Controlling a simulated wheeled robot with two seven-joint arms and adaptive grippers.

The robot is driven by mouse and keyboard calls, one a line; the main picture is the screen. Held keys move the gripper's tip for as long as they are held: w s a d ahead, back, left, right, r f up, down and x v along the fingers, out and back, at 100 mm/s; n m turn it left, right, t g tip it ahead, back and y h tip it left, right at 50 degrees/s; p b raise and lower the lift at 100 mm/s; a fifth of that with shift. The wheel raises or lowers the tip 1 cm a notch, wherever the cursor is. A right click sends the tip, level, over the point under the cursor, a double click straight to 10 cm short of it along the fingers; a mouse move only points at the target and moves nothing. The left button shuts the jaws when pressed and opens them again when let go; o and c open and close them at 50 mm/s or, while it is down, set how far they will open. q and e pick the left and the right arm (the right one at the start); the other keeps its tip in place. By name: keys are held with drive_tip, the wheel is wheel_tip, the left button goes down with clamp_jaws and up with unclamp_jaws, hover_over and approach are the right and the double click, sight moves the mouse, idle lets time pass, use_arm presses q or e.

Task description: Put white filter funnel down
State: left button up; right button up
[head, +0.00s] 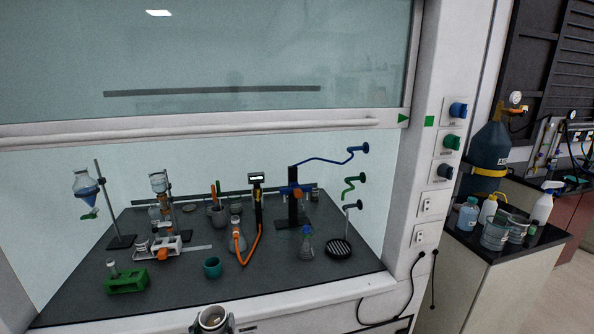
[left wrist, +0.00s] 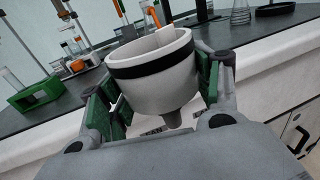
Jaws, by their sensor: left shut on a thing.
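The white filter funnel (left wrist: 152,78) is a white cup with a black band near its rim and a short grey stem below. My left gripper (left wrist: 160,105) is shut on it, with green-padded fingers on both sides of the cup. The funnel is close to upright, slightly tilted in the left wrist view. In the head view the funnel (head: 213,318) and my left gripper (head: 212,325) show at the bottom edge, in front of the fumehood's front sill. The lower part of the gripper is cut off there. My right gripper is not in view.
The fumehood worktop (head: 190,285) has a clear front strip. On it stand a green rack (head: 126,281), a teal cup (head: 212,267), a flask with an orange hose (head: 237,243), a conical flask (head: 306,246) and a round black grate (head: 339,248). The raised sash (head: 210,125) hangs above.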

use_arm(q)
drive_tip(key=shift+s+d+f, duration=0.1)
drive_tip(key=shift+s+f, duration=0.6)
drive_tip(key=shift+f, duration=0.25)
drive_tip(key=shift+s+f, duration=0.7)
drive_tip(key=shift+f, duration=0.25)
